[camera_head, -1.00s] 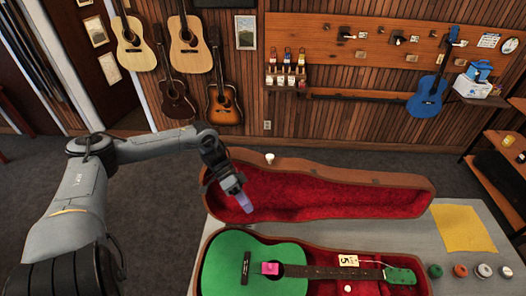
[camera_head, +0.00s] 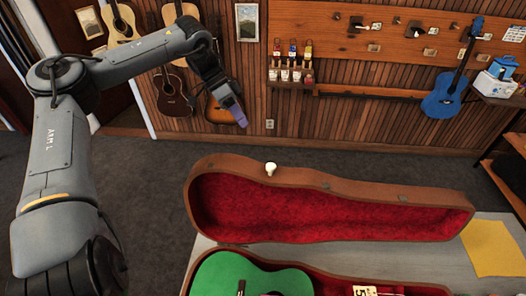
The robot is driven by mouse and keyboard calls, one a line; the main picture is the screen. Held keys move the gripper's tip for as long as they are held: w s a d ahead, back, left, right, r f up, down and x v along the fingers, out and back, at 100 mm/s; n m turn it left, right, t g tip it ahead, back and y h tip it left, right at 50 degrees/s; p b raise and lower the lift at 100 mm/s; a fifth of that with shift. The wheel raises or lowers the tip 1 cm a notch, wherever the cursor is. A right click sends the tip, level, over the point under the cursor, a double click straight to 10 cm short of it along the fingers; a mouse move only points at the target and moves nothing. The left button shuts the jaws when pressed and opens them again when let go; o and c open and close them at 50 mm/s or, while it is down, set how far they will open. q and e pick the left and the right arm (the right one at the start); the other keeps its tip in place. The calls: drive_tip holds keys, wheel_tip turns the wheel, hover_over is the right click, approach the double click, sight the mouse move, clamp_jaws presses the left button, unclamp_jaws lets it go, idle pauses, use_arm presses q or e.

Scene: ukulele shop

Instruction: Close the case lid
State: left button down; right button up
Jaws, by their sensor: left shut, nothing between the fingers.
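The case lid (camera_head: 320,208) stands open behind the case base, its red lining facing me and its brown rim around it. A white knob-like thing (camera_head: 270,168) shows at the lid's top edge. The case base (camera_head: 425,289) lies on the table with a green ukulele (camera_head: 250,274) in it; its lower part is cut off by the frame. My left gripper (camera_head: 238,117) is shut and empty. It is raised in the air, up and left of the lid in the picture and apart from it. My right gripper is not in view.
The grey table (camera_head: 410,262) has bare surface right of the lid, with a yellow cloth (camera_head: 495,247) at its right. A blue ukulele (camera_head: 450,88) and several guitars hang on the wall behind. A shelf with small bottles (camera_head: 292,75) is on the wall.

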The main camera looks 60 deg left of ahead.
use_arm(q)
drive_tip(key=p, duration=0.2)
approach(262, 164)
drive_tip(key=w+d+f, duration=0.1)
drive_tip(key=w+f, duration=0.2)
drive_tip(key=w, duration=0.1)
drive_tip(key=shift+s+d+f+p, duration=0.1)
drive_tip(key=shift+s+d+p, duration=0.1)
drive_tip(key=shift+d+p, duration=0.65)
drive_tip(key=shift+s+d+f+p, duration=0.1)
drive_tip(key=shift+s+d+p, duration=0.15)
drive_tip(key=shift+d, duration=1)
